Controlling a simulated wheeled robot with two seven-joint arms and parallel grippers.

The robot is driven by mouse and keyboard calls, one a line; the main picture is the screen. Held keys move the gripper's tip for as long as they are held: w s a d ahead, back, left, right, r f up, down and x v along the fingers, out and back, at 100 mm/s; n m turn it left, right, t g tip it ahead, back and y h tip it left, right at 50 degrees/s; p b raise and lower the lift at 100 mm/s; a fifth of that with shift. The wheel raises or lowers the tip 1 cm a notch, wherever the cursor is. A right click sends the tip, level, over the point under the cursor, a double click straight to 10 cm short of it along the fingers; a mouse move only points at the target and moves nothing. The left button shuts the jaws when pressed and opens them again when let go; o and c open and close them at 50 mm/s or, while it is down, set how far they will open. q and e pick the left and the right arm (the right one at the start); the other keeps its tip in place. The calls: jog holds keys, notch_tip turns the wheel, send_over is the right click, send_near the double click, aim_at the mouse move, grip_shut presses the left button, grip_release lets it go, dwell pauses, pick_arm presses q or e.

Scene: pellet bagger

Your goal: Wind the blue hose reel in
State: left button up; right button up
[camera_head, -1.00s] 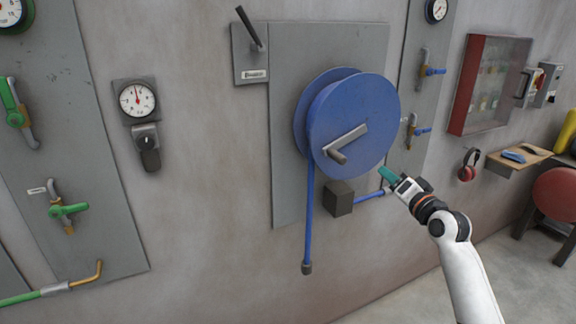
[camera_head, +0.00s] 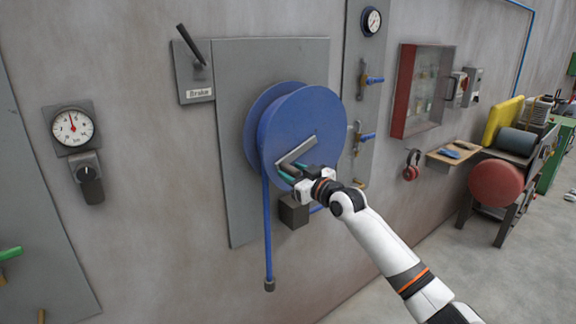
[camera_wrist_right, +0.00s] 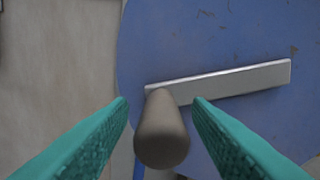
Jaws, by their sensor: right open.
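The blue hose reel (camera_head: 300,125) is mounted on a grey wall plate, and its disc also fills much of the right wrist view (camera_wrist_right: 215,45). A metal crank arm (camera_head: 299,149) crosses its face, with a dark grip (camera_wrist_right: 162,130) at the arm's lower left end. My right gripper (camera_head: 288,173) is open at the grip. In the right wrist view the grip stands between its two green fingers, with a gap visible on each side. The blue hose (camera_head: 267,225) hangs straight down to a dark end (camera_head: 269,285). My left gripper is not in view.
A brake lever (camera_head: 190,45) labelled "Brake" is at the reel's upper left, pointing up and left. A dark box (camera_head: 293,212) sits just below the reel. Gauges, valves, a red cabinet (camera_head: 402,92) and a small shelf (camera_head: 453,158) line the wall.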

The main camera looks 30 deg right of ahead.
jog(key=shift+w, duration=1.1)
grip_shut()
